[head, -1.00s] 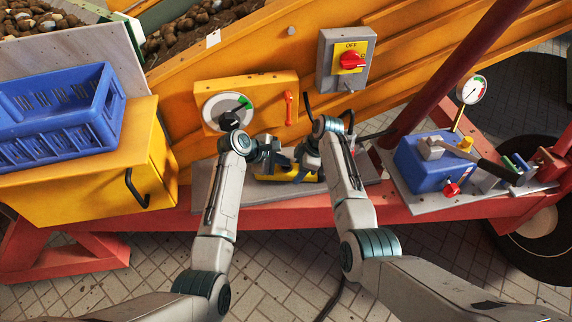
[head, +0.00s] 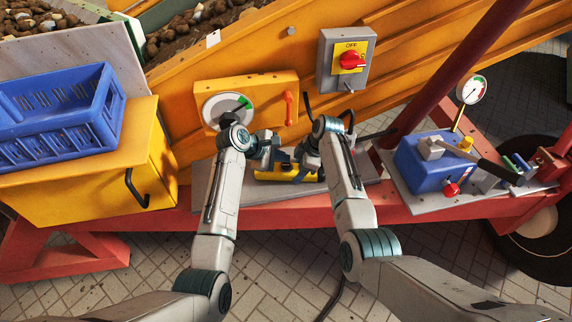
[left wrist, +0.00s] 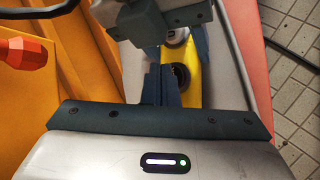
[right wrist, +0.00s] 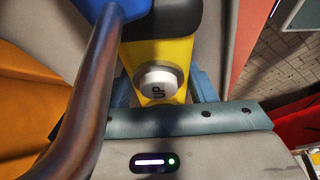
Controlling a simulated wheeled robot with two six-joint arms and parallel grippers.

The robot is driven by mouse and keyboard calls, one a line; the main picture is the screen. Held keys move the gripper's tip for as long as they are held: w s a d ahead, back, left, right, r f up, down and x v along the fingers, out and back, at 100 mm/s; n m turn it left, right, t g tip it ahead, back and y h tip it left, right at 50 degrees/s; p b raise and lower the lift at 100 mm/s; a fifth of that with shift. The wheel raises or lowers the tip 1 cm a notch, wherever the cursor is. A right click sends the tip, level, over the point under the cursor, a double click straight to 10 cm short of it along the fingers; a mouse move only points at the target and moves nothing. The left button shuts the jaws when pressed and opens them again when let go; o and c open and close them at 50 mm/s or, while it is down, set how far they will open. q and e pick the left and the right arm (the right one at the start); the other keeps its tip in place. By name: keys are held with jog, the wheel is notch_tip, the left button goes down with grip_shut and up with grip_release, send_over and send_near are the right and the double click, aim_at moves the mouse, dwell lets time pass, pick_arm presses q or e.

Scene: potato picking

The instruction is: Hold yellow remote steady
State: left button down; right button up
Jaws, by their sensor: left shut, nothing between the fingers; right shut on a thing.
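The yellow remote (head: 290,175) lies on a grey tray (head: 205,192) on the red beam, partly hidden by my grippers. In the right wrist view its yellow body (right wrist: 172,52) shows a white "UP" button (right wrist: 157,86) and a black end. My right gripper (head: 308,162) is shut on the remote, with a finger on each side of it. My left gripper (head: 283,158) is shut and empty. In the left wrist view its closed fingers (left wrist: 160,86) are beside or over the remote (left wrist: 195,85), close to a dark round button (left wrist: 181,76); contact cannot be told.
Behind stand a yellow panel with a dial (head: 227,108) and a red handle (head: 289,108), and a grey OFF switch box (head: 328,75). A blue pump unit (head: 415,165) is to the right. A blue crate (head: 50,145) sits on a yellow box at left.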

aim_at(282, 166)
pick_arm(q)
jog(key=shift+r, duration=2.55)
pick_arm(e)
jog(key=o, duration=1.2)
